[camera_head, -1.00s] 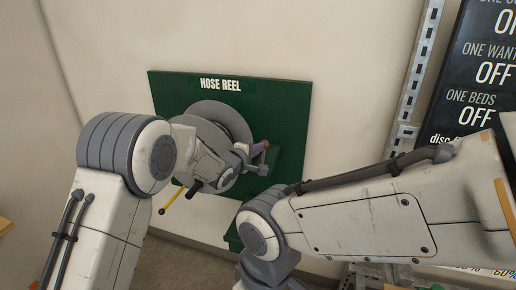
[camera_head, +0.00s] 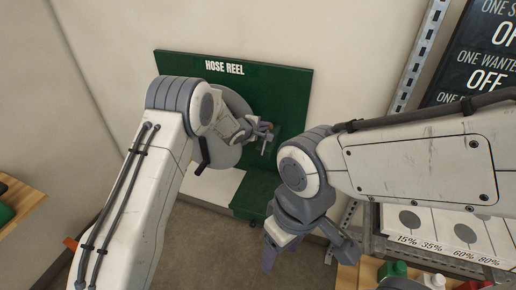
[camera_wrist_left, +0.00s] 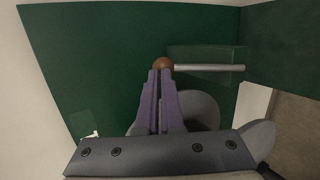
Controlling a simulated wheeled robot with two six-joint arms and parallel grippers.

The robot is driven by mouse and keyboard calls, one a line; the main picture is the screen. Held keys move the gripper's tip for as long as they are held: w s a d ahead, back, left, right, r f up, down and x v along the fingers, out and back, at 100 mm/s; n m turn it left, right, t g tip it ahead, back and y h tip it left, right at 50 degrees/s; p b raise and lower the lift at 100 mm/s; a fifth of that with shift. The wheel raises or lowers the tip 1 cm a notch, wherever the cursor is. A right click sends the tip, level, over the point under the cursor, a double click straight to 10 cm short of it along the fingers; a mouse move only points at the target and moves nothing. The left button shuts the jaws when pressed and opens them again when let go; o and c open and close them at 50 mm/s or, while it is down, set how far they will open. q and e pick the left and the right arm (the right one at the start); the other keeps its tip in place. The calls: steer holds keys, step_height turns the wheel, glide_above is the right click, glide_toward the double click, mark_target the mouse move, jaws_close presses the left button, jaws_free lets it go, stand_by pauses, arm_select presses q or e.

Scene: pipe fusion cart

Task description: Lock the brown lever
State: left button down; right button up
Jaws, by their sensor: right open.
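The brown lever has a round brown knob (camera_wrist_left: 163,63) and a silver rod that runs right from it in the left wrist view. It is on the green hose reel panel (camera_head: 290,88), where the rod (camera_head: 265,145) shows small in the head view. My left gripper (camera_head: 266,128) is at the lever. In the left wrist view its purple fingers (camera_wrist_left: 160,72) are close together, with only a narrow gap. Their tips overlap the knob; whether they touch it I cannot tell. My right gripper (camera_head: 308,254) is open and empty, low and right of the panel.
A grey reel disc (camera_head: 226,155) is partly hidden behind my left arm. A green box (camera_head: 255,195) juts out below the panel. A shelf with price cards (camera_head: 465,235) is at the right. A wooden table (camera_head: 20,205) is at the left edge.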

arm_select(q)
steer(key=shift+w, duration=0.15)
arm_select(e)
steer(key=shift+r, duration=0.2)
arm_select(q)
steer(key=shift+r, duration=0.1)
steer(key=r+v, duration=0.1)
steer(key=v, duration=1.3)
steer(key=shift+w, duration=0.2)
arm_select(e)
steer(key=shift+s+a+f, duration=0.2)
steer(key=shift+s+a, duration=0.1)
arm_select(q)
steer(key=shift+d, duration=0.15)
